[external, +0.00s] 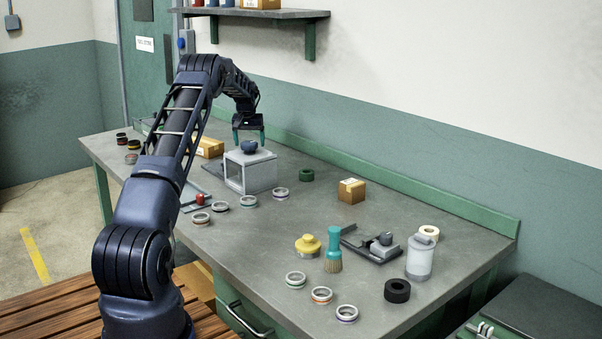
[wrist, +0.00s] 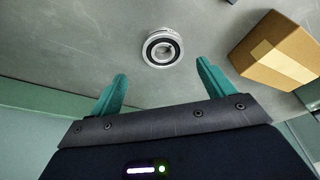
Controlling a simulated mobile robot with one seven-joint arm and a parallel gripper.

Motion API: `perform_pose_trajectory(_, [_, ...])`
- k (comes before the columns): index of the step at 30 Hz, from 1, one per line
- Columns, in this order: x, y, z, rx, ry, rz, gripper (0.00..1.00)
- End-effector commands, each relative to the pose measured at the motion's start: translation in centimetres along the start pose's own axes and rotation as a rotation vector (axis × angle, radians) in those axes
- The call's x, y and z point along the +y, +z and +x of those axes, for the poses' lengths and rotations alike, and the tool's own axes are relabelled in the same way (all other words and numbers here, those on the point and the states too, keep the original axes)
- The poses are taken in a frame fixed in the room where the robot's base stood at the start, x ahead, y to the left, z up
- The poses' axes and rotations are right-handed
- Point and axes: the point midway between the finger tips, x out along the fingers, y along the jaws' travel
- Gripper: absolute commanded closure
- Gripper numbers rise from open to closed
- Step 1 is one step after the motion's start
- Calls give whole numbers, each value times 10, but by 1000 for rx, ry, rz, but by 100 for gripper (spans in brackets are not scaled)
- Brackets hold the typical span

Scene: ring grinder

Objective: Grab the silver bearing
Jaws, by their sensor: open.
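A silver ring-shaped bearing (wrist: 149,56) with a dark inner ring lies on the grey surface in the wrist view, ahead of the space between my fingers and apart from them. I cannot tell which thing in the external view it is; the grey stand may hide it there. My gripper (external: 248,130) hangs above the rear of the workbench, near the grey stand (external: 261,172) with a dark blue bowl (external: 249,146) on it. In the wrist view my gripper (wrist: 160,88) has its two teal fingers apart, with nothing between them.
A cardboard box (wrist: 276,55) is close to my right finger in the wrist view. Several silver rings with coloured bands, such as one with a purple band (external: 347,313), lie on the workbench (external: 245,250). A raised green edge (external: 400,182) runs along the back.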

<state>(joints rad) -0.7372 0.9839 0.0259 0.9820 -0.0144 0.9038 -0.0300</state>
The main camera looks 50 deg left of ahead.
Motion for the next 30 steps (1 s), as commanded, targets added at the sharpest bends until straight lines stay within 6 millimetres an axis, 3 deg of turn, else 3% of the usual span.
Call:
perform_pose_trajectory(12, [-6,7,48,-3,1,0,19])
perform_pose_trajectory(19, [-6,7,50,-2,1,0,19])
perform_pose_trajectory(20, [-7,7,50,-2,1,0,20])
perform_pose_trajectory(28, [-7,7,50,-2,0,0,74])
perform_pose_trajectory(30, [-7,7,49,-1,0,0,74])
